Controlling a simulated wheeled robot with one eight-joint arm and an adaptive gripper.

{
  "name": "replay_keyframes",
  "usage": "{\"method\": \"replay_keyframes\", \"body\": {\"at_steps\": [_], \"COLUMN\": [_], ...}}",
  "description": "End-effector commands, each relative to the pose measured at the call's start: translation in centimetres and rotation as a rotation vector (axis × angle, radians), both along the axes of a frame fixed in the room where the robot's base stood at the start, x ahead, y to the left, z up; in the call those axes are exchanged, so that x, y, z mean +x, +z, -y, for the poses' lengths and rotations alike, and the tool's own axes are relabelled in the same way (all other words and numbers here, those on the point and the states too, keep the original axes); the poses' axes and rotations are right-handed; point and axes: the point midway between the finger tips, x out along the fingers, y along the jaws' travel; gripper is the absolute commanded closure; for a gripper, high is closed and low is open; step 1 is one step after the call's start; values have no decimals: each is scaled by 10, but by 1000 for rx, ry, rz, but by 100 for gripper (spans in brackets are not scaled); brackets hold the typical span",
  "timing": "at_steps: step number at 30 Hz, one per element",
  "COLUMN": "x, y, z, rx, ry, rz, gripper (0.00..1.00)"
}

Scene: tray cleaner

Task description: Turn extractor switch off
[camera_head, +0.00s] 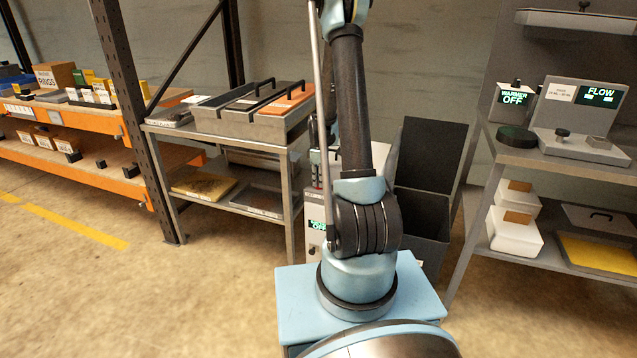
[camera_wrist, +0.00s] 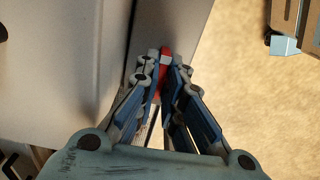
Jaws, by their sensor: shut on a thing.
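In the wrist view, my gripper (camera_wrist: 162,78) has its fingers closed together around a small red part with a pale top (camera_wrist: 166,55). This red part is likely the extractor switch, and it sits by the edge of a grey surface (camera_wrist: 115,45). In the head view, a light grey unit (camera_head: 314,245) stands low behind my arm. It carries a small dark display with green letters (camera_head: 317,225), the lower line seeming to read OFF. My arm hides much of this unit, and the switch cannot be made out clearly there.
A metal table (camera_head: 230,137) with trays stands left of the unit. An open dark bin (camera_head: 421,215) stands to its right. A shelf at right holds a warmer display reading OFF (camera_head: 512,97) and a FLOW device (camera_head: 585,105). Floor at front left is clear.

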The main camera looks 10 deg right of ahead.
Motion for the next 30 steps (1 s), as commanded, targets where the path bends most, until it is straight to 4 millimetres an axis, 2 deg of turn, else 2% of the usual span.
{"method": "replay_keyframes", "body": {"at_steps": [1,2,4,17,23,30], "x": [3,3,3,1,1,1], "y": [0,0,0,4,24,60], "z": [3,3,2,1,1,1], "rx": [-5,-5,-5,-2,-2,-2], "ry": [-2,-2,-2,-1,-1,-1], "rz": [5,5,4,1,1,1], "gripper": [100,87,72,72,72,72]}}
